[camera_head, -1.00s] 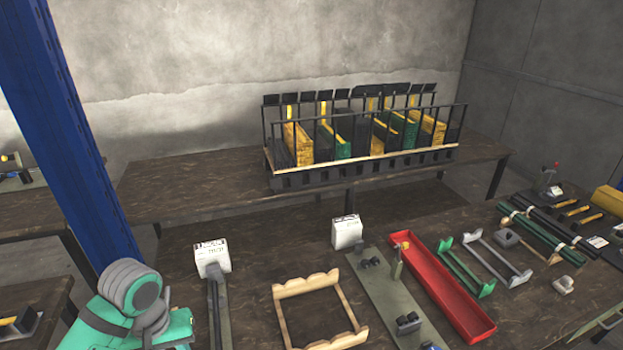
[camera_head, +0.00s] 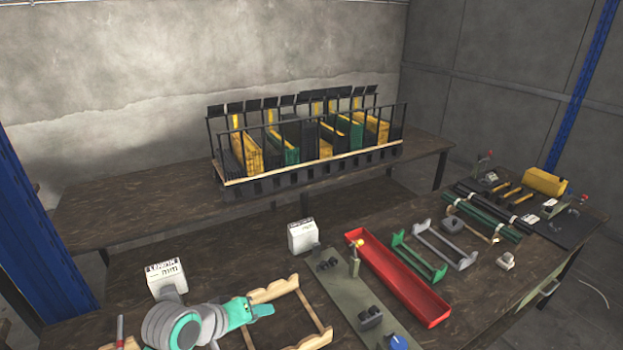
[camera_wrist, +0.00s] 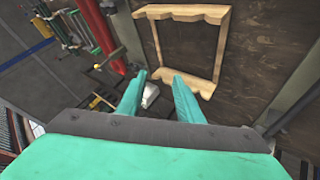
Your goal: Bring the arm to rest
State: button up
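My arm, grey and teal, reaches in from the bottom left of the head view. My gripper (camera_head: 262,308) is above the table beside the left side of a light wooden frame (camera_head: 318,320). In the wrist view my gripper (camera_wrist: 159,76) shows two teal fingers standing apart, with nothing held between them. The wooden frame (camera_wrist: 218,55) lies beyond the fingertips there, with a small white object (camera_wrist: 150,96) seen through the gap. I cannot tell how high the gripper is over the table.
The dark table (camera_head: 225,265) holds a green-grey plate (camera_head: 350,300), a red tray (camera_head: 405,285), green and grey brackets and white label blocks (camera_head: 302,236). A black rack (camera_head: 310,165) of yellow and green panels stands on the table behind. A blue post (camera_head: 40,240) is at left.

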jog(key=w+d+n+t+h, duration=0.1)
jog(key=w+d+n+t, duration=0.2)
jog(key=d+t, duration=0.95)
jog(key=s+d+f+g+y, duration=0.2)
jog(key=s+f, duration=0.2)
jog(key=s, duration=0.4)
jog(key=s+d+f+n+g+y, duration=0.1)
jog(key=s+d+f+y, duration=0.1)
jog(key=s+f, duration=0.45)
jog(key=s+d+f+g+y, duration=0.2)
jog(key=s+f, duration=0.1)
jog(key=s, duration=0.6)
jog(key=s+a+r+m, duration=0.1)
jog(key=s+a+m, duration=0.1)
jog(key=s, duration=0.6)
jog(key=s+a+r+m, duration=0.1)
jog(key=s+a+m, duration=0.2)
jog(key=s, duration=0.6)
jog(key=shift+r+m, duration=0.4)
jog(key=shift+m, duration=0.8)
jog(key=shift+d, duration=0.1)
